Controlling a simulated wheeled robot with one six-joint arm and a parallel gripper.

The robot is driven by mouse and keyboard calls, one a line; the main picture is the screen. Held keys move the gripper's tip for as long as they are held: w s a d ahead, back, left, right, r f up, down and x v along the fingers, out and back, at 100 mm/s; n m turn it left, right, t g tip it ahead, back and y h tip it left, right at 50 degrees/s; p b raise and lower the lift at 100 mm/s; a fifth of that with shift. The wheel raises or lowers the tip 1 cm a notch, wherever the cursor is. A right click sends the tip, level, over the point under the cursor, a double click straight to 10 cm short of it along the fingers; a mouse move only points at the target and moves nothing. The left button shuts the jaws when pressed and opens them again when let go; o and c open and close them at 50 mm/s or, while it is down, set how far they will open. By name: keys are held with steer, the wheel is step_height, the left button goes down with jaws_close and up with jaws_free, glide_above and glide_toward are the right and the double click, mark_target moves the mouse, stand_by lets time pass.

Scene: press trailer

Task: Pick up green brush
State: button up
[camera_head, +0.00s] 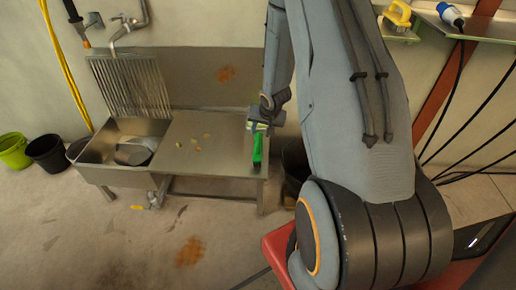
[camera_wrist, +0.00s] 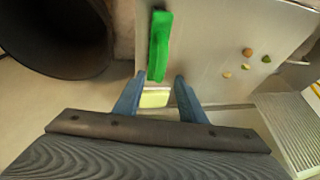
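The green brush (camera_head: 257,150) lies near the right edge of the steel sink table in the head view. In the wrist view the brush (camera_wrist: 159,45) stretches away just beyond my fingertips, with a hole at its far end. My gripper (camera_head: 266,112) is over the back right part of the table. In the wrist view my gripper (camera_wrist: 160,78) has its two fingers apart, with the brush's near end just past the gap. My gripper does not hold the brush.
The steel table (camera_head: 205,155) has several small food bits (camera_head: 197,150) on it. The sink basin (camera_head: 105,155) is at its left. A dark bucket (camera_wrist: 58,35) stands beside the table near the brush. More buckets (camera_head: 45,152) stand at the far left.

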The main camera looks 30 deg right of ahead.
mark_target(258, 138)
steer(key=b+x, duration=0.2)
steer(key=x, duration=0.5)
steer(key=shift+a+f, duration=0.1)
steer(key=shift+f, duration=0.3)
steer(key=shift+r, duration=0.1)
jaws_close()
